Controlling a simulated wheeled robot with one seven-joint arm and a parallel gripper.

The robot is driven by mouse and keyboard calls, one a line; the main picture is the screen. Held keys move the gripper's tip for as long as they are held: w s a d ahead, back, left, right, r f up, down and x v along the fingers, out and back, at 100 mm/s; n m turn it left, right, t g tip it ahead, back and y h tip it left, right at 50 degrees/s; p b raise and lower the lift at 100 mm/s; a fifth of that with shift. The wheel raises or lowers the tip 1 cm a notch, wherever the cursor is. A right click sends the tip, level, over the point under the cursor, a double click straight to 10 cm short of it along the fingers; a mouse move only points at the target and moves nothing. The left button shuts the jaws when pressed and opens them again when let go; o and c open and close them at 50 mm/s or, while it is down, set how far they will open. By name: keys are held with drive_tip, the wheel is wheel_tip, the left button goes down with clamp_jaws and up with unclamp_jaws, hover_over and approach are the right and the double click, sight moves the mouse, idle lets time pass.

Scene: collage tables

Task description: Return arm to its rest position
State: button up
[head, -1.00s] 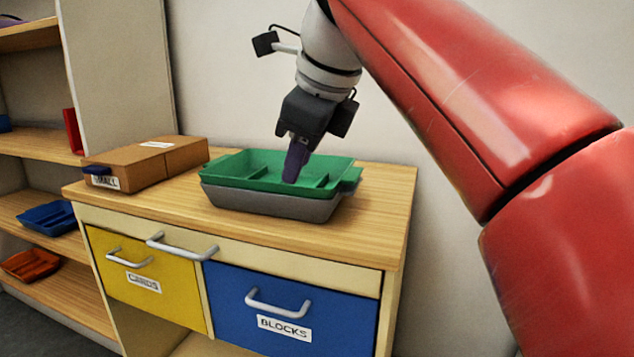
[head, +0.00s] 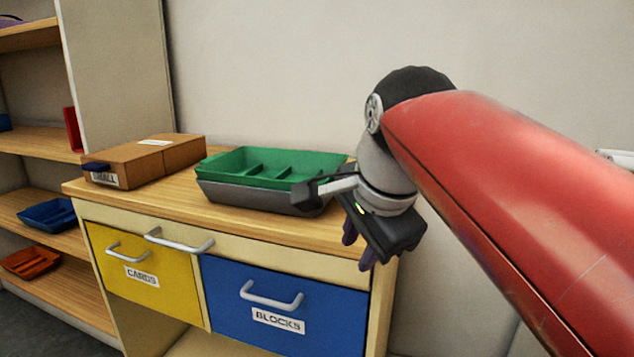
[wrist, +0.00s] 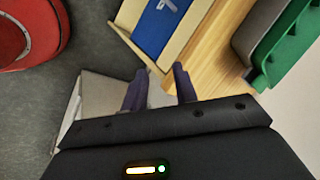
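My gripper (head: 358,248) hangs in front of the right end of the wooden cabinet top in the head view, below my red arm. In the wrist view my gripper (wrist: 160,88) shows its two dark purple fingers apart with nothing between them. The green divided tray (head: 300,160) sits in a grey tray (head: 225,192) on the cabinet top, to the left of the gripper and apart from the fingers. The grey tray's right end is partly hidden behind my wrist.
A brown box labelled SMALL (head: 140,165) stands at the top's left end. Shelves (head: 40,215) with a blue tray (head: 48,215) and an orange tray (head: 30,262) are farther left.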

drive_tip(key=s+d+f+n, duration=0.3)
drive_tip(key=f+n, duration=0.1)
drive_tip(key=f, duration=0.2)
drive_tip(key=s+d+f+n+h, duration=0.1)
drive_tip(key=s+d+f+n, duration=0.2)
drive_tip(key=f, duration=0.4)
drive_tip(key=s+d+f+n, duration=0.3)
drive_tip(key=s+f+n, duration=0.1)
drive_tip(key=f, duration=0.3)
drive_tip(key=shift+s+d+n, duration=0.35)
drive_tip(key=shift+s+n, duration=0.05)
drive_tip(key=shift+n, duration=0.2)
drive_tip(key=shift+f, duration=0.1)
